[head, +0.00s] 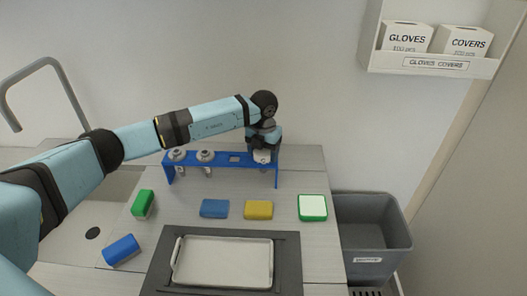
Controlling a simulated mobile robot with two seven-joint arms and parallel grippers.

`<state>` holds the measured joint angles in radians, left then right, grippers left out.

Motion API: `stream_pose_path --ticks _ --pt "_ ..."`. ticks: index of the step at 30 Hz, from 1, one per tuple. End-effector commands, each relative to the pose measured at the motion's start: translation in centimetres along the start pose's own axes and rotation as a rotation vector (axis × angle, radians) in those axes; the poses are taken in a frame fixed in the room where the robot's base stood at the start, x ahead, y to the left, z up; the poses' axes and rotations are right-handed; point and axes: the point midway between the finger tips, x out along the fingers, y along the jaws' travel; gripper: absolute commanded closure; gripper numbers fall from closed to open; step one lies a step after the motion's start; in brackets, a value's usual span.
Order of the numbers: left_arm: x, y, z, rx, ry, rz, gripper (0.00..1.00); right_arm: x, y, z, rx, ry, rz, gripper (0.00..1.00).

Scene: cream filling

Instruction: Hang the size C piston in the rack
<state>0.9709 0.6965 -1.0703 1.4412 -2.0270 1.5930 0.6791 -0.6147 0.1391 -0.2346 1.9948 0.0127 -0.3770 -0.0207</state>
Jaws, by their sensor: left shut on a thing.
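The blue rack (222,161) stands at the back of the counter. Two metal pistons hang in its left part, one at the far left (177,155) and one beside it (206,156). An empty square opening (235,159) shows right of them. My left gripper (262,149) is at the rack's right end, pointing down and shut on a pale piston (262,156). The gripper hides its top, and I cannot tell whether the piston is seated in the rack or held just over it. My right gripper is not in view.
Green (143,203), blue (214,208), yellow (258,210) and green-white (312,207) blocks lie in front of the rack, with a blue roll (121,250) at left. A metal tray (222,284) sits on a dark mat (289,262). A grey bin (372,235) stands right.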

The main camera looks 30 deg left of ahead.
Motion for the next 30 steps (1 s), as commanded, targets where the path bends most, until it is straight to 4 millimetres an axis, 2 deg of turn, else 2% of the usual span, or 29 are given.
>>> stream_pose_path --ticks 25,26,27,30 --pt "0.35 0.00 0.03 0.000 -0.001 0.000 0.66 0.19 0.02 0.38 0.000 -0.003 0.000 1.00" --pt "0.34 0.00 0.03 0.000 -0.001 0.000 0.33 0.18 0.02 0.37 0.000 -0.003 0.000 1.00" --pt "0.30 0.00 0.03 0.000 -0.001 0.000 0.24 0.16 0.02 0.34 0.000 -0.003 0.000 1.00" --pt "0.31 0.00 0.03 0.000 -0.001 0.000 0.06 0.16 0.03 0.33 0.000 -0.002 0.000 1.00"
